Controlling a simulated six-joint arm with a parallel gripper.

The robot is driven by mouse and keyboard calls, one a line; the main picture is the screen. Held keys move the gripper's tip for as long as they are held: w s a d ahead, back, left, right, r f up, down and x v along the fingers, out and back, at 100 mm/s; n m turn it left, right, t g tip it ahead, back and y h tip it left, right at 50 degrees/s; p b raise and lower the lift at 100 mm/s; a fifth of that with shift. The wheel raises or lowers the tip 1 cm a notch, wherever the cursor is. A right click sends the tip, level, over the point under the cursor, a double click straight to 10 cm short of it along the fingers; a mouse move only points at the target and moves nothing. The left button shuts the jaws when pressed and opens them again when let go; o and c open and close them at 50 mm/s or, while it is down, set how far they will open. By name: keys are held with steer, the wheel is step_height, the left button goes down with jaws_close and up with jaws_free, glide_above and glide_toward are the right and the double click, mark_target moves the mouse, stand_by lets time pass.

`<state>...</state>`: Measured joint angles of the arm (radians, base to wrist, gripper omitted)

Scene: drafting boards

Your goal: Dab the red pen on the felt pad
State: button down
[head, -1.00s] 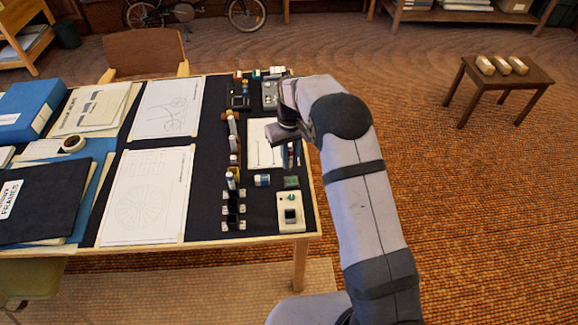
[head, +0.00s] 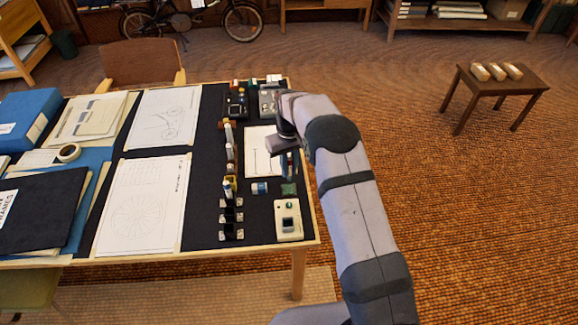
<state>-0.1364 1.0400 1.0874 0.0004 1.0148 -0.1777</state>
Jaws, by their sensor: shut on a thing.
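My gripper (head: 284,147) points down over the right side of the drafting table, above the right edge of a white sheet (head: 260,152). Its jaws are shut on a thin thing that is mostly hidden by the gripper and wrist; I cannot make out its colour. Blue and dark slim shapes (head: 290,165) show just below the gripper, and I cannot tell which of them is held. I cannot pick out the red pen for certain.
A pale box with a dark window (head: 288,220) stands at the front right. A row of small upright items (head: 229,150) runs left of the sheet. Drawings (head: 142,205) and a blue binder (head: 25,118) cover the left.

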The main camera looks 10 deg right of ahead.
mark_target(289, 177)
steer(key=shift+f+b, duration=1)
steer(key=shift+f, duration=0.8)
steer(key=shift+f, duration=0.45)
stand_by(1.6)
steer(key=shift+r, duration=0.45)
steer(key=shift+f, duration=0.65)
stand_by(1.9)
steer(key=shift+r, duration=0.15)
steer(key=shift+r+p, duration=2.1)
steer(key=shift+r, duration=1.3)
